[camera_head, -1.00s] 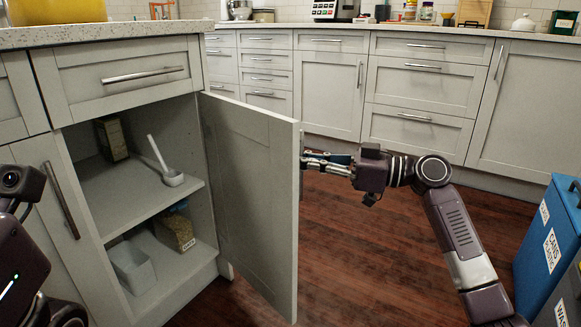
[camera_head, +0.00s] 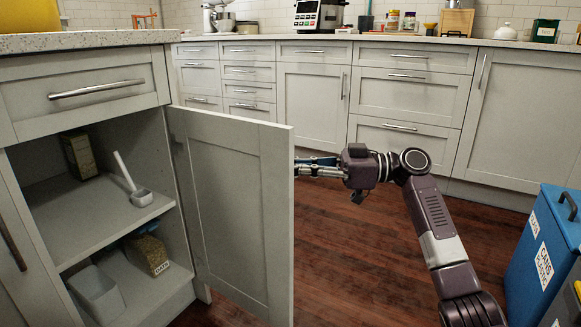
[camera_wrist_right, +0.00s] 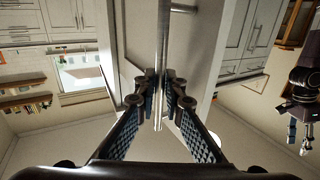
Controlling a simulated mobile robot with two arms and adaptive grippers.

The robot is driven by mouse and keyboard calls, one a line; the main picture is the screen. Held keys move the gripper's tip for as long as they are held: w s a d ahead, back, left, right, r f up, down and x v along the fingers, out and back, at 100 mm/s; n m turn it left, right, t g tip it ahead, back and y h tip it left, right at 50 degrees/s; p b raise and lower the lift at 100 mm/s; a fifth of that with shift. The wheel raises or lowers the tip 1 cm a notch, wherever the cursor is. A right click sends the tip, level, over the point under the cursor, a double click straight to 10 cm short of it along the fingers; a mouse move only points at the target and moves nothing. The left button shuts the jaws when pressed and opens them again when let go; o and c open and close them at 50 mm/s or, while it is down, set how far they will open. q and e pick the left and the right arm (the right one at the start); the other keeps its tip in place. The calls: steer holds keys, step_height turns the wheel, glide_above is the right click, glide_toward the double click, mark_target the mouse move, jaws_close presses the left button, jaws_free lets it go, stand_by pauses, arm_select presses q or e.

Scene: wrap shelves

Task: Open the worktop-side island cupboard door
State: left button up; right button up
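The island cupboard door (camera_head: 235,205) stands swung well out from the cupboard, its inner face showing. The open cupboard (camera_head: 80,215) is left of it. My right gripper (camera_wrist_right: 161,78) is at the door's outer side. In the right wrist view its fingers are closed around the bar handle (camera_wrist_right: 160,112), which runs between the fingertips. In the head view the right fingertips (camera_head: 305,168) are partly hidden behind the door's free edge.
Inside the cupboard are a box (camera_head: 80,155), a white scoop (camera_head: 140,196), an oats container (camera_head: 150,254) and a pale bin (camera_head: 97,293). A blue bin (camera_head: 543,255) stands at the right. Wooden floor (camera_head: 350,245) is clear between the door and the back cabinets.

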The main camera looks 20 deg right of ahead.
steer(key=o, duration=0.3)
steer(key=shift+a, duration=0.15)
steer(key=v, duration=1.2)
steer(key=shift+w, duration=0.1)
